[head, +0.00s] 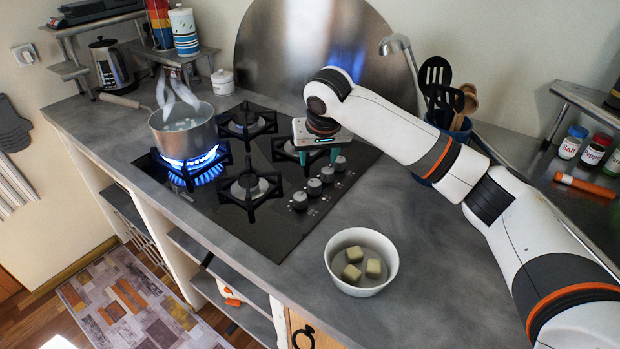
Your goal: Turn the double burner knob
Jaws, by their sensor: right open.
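The nearest knob (299,201) is at the front end and the farthest knob (340,163) is at the back end. My right gripper (319,157) points down, open, with teal fingers close to the farthest knob; I cannot tell whether they touch it. The left burner (192,165) burns with a blue flame under a steaming metal pot (183,135). I cannot tell which knob belongs to the double burner. My left gripper is not in view.
A white bowl (361,285) with pale cubes stands on the counter in front of the knobs. A dark utensil holder (452,127) with utensils stands behind my right arm. Spice jars (573,142) stand at right. The pot's handle (120,101) points to the left.

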